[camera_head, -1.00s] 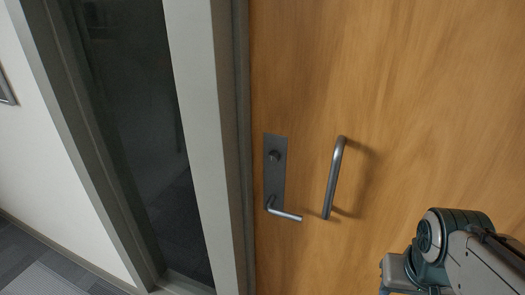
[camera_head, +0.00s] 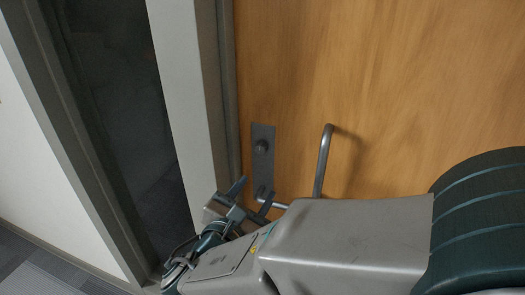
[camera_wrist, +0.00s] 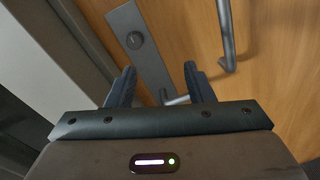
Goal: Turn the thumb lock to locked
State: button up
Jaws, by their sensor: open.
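The thumb lock (camera_head: 261,146) is a round dark knob on the upper part of a grey metal plate (camera_head: 263,172) near the left edge of the wooden door. It also shows in the wrist view (camera_wrist: 135,40), above and ahead of my fingers. Which way its turn piece points is too small to tell. My gripper (camera_head: 252,190) is open and empty, in front of the plate and below the knob. It also shows in the wrist view (camera_wrist: 160,80), its two fingers apart and not visibly touching the lock. My gripper and arm partly hide the lever handle (camera_head: 262,196) below the lock.
A vertical pull bar (camera_head: 323,160) stands out from the door right of the plate. The grey door frame (camera_head: 190,90) and a dark glass panel (camera_head: 110,110) lie to the left. The door face (camera_head: 400,80) above is clear.

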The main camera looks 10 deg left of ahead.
aim_at(260, 151)
jog(key=shift+n+t+y, duration=0.4)
jog(key=shift+n+y, duration=0.5)
jog(key=w, duration=0.4)
jog(key=w+a+p, duration=0.1)
jog(key=w, duration=0.3)
jog(key=w+a+p, duration=0.1)
jog(key=w, duration=0.3)
jog(key=shift+w+a+r, duration=0.2)
jog(key=shift+w+r, duration=0.05)
jog(key=c, duration=1)
